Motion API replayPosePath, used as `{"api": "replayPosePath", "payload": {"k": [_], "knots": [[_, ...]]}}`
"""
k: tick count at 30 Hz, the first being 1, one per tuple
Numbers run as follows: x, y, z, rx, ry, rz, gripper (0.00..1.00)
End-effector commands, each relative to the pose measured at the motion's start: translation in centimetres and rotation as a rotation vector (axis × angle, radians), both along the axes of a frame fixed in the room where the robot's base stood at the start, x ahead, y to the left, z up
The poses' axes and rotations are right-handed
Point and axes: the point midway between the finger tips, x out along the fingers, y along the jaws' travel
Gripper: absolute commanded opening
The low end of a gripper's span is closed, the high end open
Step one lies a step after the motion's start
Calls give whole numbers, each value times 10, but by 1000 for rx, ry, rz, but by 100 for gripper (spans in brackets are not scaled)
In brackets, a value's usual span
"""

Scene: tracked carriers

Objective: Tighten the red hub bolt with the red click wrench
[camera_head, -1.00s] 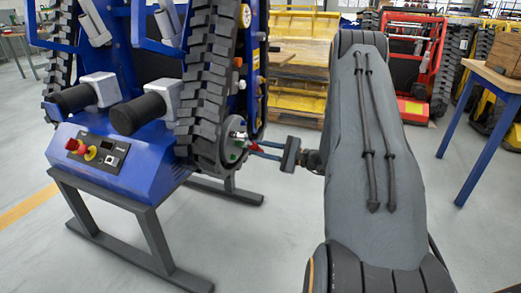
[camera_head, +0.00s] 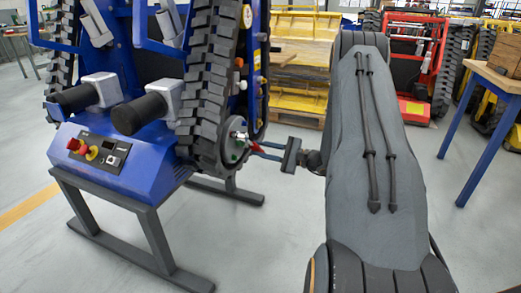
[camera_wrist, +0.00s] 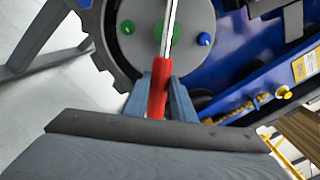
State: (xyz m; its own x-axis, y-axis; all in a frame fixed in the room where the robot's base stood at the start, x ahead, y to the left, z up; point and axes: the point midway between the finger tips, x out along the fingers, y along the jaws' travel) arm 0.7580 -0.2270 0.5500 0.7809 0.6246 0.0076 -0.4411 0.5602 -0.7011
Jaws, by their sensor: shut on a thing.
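The red click wrench (camera_wrist: 159,88) has a red handle and a bright metal shaft. My gripper (camera_wrist: 160,95) is shut on the red handle, with one finger on each side. The shaft runs up across the grey hub (camera_wrist: 185,12) in the wrist view. A green bolt (camera_wrist: 127,27) and a blue bolt (camera_wrist: 204,39) show on the hub, and another green part lies behind the shaft. I cannot make out the red hub bolt; the wrench's far end is out of the wrist view. In the head view, my gripper (camera_head: 258,150) holds the wrench beside the hub (camera_head: 236,138).
The hub is on a blue tracked carrier (camera_head: 120,170) with black tracks, standing on a grey frame (camera_head: 155,240). A control panel with a red button (camera_head: 73,144) faces forward. A blue-legged table (camera_head: 478,155) stands at right. The floor between is clear.

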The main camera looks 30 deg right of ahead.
Motion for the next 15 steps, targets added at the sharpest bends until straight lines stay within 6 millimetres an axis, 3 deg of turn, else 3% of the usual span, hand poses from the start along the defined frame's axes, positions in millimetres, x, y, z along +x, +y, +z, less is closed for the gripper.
{"api": "replayPosePath", "payload": {"k": [15], "knots": [[-6,7,-8,73,56,0,0]]}}
